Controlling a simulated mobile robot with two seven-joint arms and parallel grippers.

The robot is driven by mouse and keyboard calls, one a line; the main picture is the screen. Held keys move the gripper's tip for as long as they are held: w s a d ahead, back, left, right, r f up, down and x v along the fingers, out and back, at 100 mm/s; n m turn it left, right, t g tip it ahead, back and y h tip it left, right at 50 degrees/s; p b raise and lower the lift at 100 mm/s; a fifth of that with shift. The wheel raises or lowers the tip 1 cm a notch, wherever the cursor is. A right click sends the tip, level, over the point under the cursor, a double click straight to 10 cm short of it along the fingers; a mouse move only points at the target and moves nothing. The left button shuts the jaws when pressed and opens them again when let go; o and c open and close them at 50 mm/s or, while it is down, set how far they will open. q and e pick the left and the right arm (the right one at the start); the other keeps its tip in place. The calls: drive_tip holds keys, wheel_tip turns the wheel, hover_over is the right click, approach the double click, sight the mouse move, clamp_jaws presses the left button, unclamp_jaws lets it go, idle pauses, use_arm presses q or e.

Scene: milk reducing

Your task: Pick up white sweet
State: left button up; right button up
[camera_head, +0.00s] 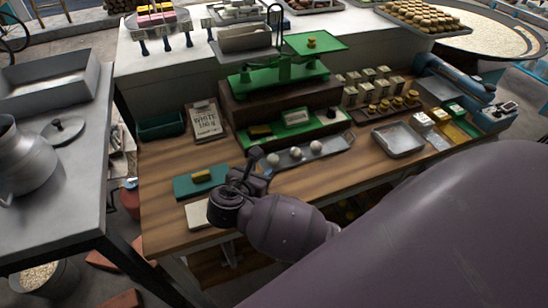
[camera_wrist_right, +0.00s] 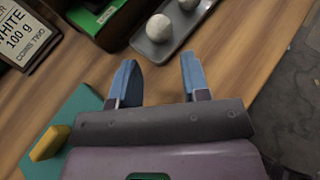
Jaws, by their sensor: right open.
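Several round white sweets lie on a narrow grey tray (camera_head: 335,146) near the middle of the wooden counter. One white sweet (camera_head: 295,152) sits in the tray's middle in the head view. In the right wrist view, one white sweet (camera_wrist_right: 159,27) is at the tray's near end and another (camera_wrist_right: 188,4) shows at the top edge. My right gripper (camera_wrist_right: 158,70) is open and empty, its blue fingers pointing toward the tray with bare wood between. In the head view, my right wrist hides part of the counter in front of the tray. My left gripper is not in view.
A teal tray (camera_head: 183,187) with a yellow block (camera_head: 202,176) lies left of my right gripper. A "WHITE 100 g" sign (camera_head: 206,121) stands behind. A green balance scale (camera_head: 280,75) is on a raised stand behind the tray. A square metal pan (camera_head: 398,139) sits right.

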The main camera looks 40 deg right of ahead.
sight(271, 160)
drive_tip(key=shift+r+x, duration=0.2)
drive_tip(key=shift+x, duration=4.1)
drive_tip(key=shift+w, duration=0.1)
drive_tip(key=shift+c, duration=0.3)
drive_tip(key=c, duration=0.5)
